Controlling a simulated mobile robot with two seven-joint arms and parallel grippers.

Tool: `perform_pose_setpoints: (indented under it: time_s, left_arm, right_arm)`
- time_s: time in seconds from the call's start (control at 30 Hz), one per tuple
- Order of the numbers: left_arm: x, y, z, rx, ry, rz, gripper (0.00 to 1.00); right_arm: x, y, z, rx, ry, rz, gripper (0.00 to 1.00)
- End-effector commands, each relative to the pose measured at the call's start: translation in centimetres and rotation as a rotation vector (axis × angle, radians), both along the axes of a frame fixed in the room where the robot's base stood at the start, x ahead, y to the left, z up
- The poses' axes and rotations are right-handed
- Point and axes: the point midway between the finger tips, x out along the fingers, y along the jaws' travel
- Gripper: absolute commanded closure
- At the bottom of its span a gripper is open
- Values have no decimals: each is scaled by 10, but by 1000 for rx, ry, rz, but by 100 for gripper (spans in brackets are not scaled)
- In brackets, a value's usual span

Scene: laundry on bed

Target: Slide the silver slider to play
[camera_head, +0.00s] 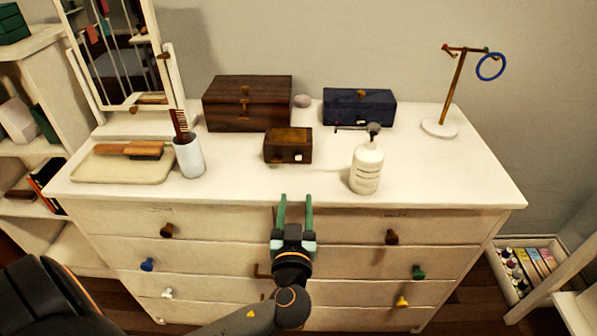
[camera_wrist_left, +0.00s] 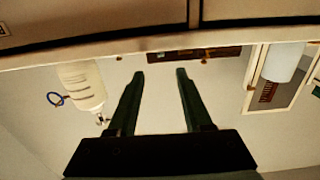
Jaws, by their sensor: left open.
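A small brown box (camera_head: 288,146) sits on the white dresser top, near its middle. A small pale silver-looking piece (camera_head: 298,157) shows low on its front, right of centre; I cannot tell its exact shape or setting. My left gripper (camera_head: 296,198) is open and empty at the dresser's front edge, fingers pointing toward the small box but apart from it. In the left wrist view, the two fingers (camera_wrist_left: 160,72) are spread with nothing between them. The slider cannot be made out there. My right gripper is not in view.
A white pump bottle (camera_head: 367,168) stands right of the small box. A white cup with a comb (camera_head: 189,158) stands left. A larger brown box (camera_head: 247,104) and a blue box (camera_head: 358,107) are behind. The dresser top (camera_head: 250,185) before the small box is clear.

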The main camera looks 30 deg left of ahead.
Motion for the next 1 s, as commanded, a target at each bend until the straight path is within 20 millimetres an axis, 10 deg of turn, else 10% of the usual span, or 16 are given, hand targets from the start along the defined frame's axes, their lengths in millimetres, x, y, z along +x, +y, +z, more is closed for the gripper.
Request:
perform_pose_setpoints:
  time_s: [0.7,1.0]
  left_arm:
    - [95,58,4,1,-13,4,50]
    - [107,66,2,-1,-12,4,50]
  right_arm:
    - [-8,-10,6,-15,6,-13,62]
    - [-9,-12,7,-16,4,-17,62]
